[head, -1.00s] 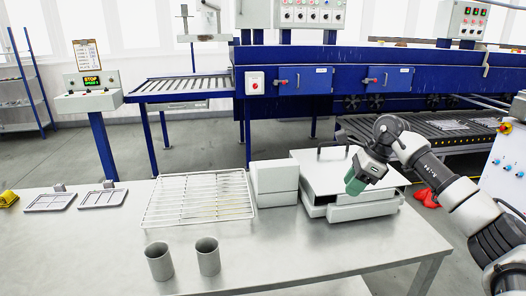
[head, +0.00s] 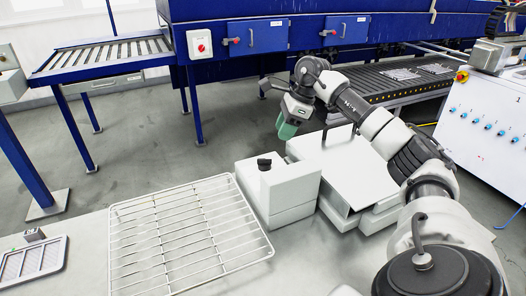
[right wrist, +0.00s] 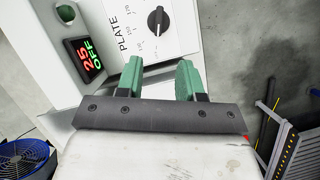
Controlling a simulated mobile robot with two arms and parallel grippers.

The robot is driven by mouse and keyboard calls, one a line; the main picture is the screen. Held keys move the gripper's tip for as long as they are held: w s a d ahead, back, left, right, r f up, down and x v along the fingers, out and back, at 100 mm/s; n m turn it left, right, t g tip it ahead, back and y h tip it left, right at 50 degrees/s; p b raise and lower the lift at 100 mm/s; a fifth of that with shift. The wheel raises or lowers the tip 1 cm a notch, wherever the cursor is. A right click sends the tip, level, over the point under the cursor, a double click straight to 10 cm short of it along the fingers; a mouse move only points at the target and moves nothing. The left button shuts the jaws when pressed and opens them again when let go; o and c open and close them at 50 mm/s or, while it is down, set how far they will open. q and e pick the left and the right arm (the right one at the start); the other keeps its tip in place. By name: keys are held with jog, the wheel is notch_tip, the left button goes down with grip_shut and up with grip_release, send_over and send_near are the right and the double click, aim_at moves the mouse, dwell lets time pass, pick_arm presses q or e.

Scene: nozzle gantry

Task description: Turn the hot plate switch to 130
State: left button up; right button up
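The right wrist view shows a white panel marked "PLATE" with a black switch knob (right wrist: 158,20) and small printed numbers around it, mostly too small to read. Left of it, a display (right wrist: 84,57) shows red "25" and green "OFF". My right gripper (head: 288,131) is over the far side of these. Its green fingers (right wrist: 160,80) are apart and empty, just short of the switch. My left gripper is out of view.
A wire rack (head: 185,235) lies on the table left of the pale box. A mesh tray (head: 32,262) is at the far left. A blue machine (head: 270,20) with a roller conveyor (head: 100,55) stands beyond the table, across open floor.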

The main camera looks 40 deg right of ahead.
aim_at(264, 163)
jog(key=x, duration=0.9)
jog(key=shift+a+f+p, duration=0.1)
jog(key=shift+f+p, duration=0.2)
jog(key=shift+p, duration=0.1)
grip_shut()
